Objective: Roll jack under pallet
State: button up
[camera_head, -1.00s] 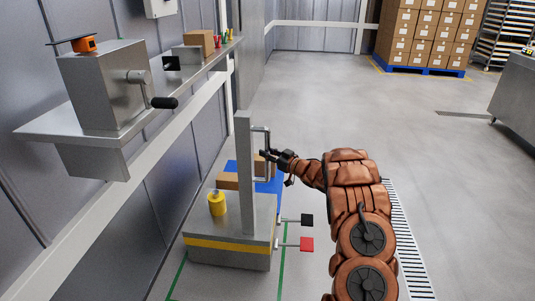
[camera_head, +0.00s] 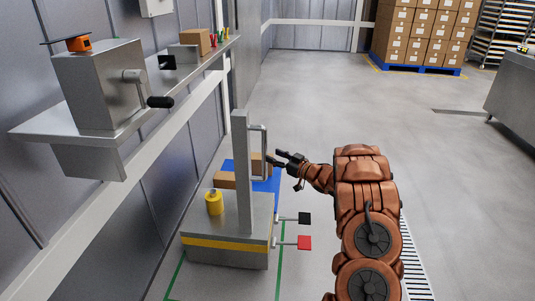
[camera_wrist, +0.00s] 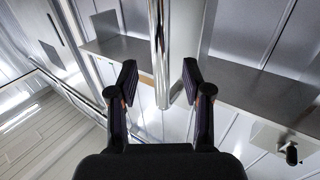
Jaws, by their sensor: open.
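The jack (camera_head: 228,241) is a grey block with a yellow stripe, a tall grey post (camera_head: 241,170) and a looped handle (camera_head: 264,150). It stands beside the left wall, with black and red pedals (camera_head: 303,242) on its right side. My gripper (camera_head: 278,158) is open just right of the handle, apart from it. In the wrist view, the shiny handle bar (camera_wrist: 159,50) stands ahead, between and beyond the open fingers (camera_wrist: 165,88). A blue pallet with stacked brown boxes (camera_head: 422,35) is at the back right.
A blue flat piece (camera_head: 268,188) with brown boxes (camera_head: 226,180) lies behind the jack. A wall shelf (camera_head: 125,128) with a cranked metal box (camera_head: 100,85) overhangs on the left. A steel counter (camera_head: 512,95) stands at the right. The middle floor is clear.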

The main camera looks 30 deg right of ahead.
jog(key=v, duration=0.6)
jog(key=shift+s, duration=0.1)
dwell(0.4)
notch_tip(320, 180, up, 6)
jog(key=m+g+h, duration=0.3)
jog(key=g+h, duration=0.3)
jog(key=h, duration=0.3)
jog(key=s+a+r+m+g+h, duration=0.1)
jog(key=s+a+r+g, duration=0.15)
jog(key=s+a, duration=0.2)
jog(key=s+a+f+n+g+y, duration=0.1)
jog(key=s+a+g+y, duration=0.35)
jog(key=s+a, duration=1.4)
jog(key=s+a+f+g+y, duration=0.1)
jog(key=s+a+g, duration=0.6)
jog(key=s+a, duration=1.15)
jog(key=s+d+r+p, duration=0.1)
jog(key=r+p, duration=0.7)
jog(key=s+d+r+p, duration=0.1)
jog(key=d+r+p, duration=0.1)
jog(key=r+p, duration=0.5)
notch_tip(320, 180, up, 2)
jog(key=shift+s+d+r+t+p, duration=0.1)
jog(key=shift+s+d+t+p, duration=0.1)
jog(key=shift+d+t+p, duration=0.15)
jog(key=shift+c, duration=0.2)
